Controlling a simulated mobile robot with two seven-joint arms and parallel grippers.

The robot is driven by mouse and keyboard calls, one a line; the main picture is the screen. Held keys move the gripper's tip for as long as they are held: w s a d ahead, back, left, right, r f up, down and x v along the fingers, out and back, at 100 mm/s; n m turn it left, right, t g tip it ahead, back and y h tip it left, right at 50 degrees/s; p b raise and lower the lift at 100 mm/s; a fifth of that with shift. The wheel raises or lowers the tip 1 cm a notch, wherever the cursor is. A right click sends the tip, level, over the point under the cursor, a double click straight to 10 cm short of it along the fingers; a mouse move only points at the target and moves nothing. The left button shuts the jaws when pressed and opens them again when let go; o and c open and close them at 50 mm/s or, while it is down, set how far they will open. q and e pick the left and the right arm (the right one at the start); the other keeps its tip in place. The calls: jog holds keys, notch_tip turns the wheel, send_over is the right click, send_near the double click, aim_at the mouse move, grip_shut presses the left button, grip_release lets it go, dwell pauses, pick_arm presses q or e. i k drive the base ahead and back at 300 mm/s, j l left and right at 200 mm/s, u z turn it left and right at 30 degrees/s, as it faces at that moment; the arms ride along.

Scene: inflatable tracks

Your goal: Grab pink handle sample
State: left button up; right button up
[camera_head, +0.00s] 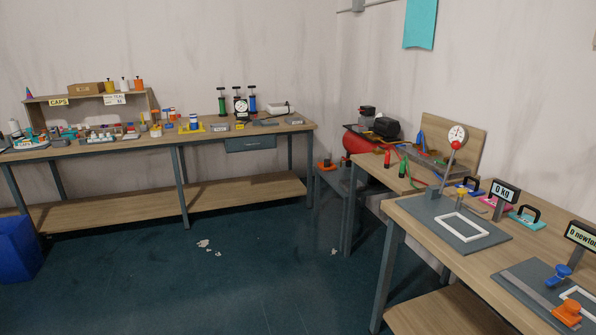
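The pink handle sample (486,201) lies on the right-hand wooden table, near its back edge by the wall. It is a flat pink plate; the "0 kg" display (506,191) stands in front of it and hides part of it, including most of any handle. A teal plate with a black handle (526,221) lies to its right and nearer to me. A blue plate with a dark handle (475,192) lies to its left and farther back. Neither of my grippers is in view.
On the same table stand a grey scale plate with a white frame (465,227), a round dial gauge (457,134) and a "0 newton" display (580,234). A long workbench (100,150) with small parts runs along the back wall. The dark floor (250,270) is mostly clear.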

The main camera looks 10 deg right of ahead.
aim_at(490, 200)
jog(key=i+z, duration=0.15)
jog(key=i, duration=0.25)
jog(key=i+j+z, duration=0.15)
jog(key=i, duration=0.3)
jog(key=i+j+z, duration=0.15)
jog(key=i, duration=0.25)
jog(key=i+j+z, duration=0.2)
jog(key=i+z, duration=0.15)
jog(key=z, duration=0.15)
jog(key=i+j+z, duration=0.3)
jog(key=z, duration=0.2)
jog(key=i+j+z, duration=0.3)
jog(key=j+z, duration=0.2)
jog(key=i+j+z, duration=0.15)
jog(key=j+z, duration=0.3)
jog(key=i+j+z, duration=0.1)
jog(key=j+z, duration=0.75)
jog(key=j, duration=0.55)
jog(key=k, duration=0.05)
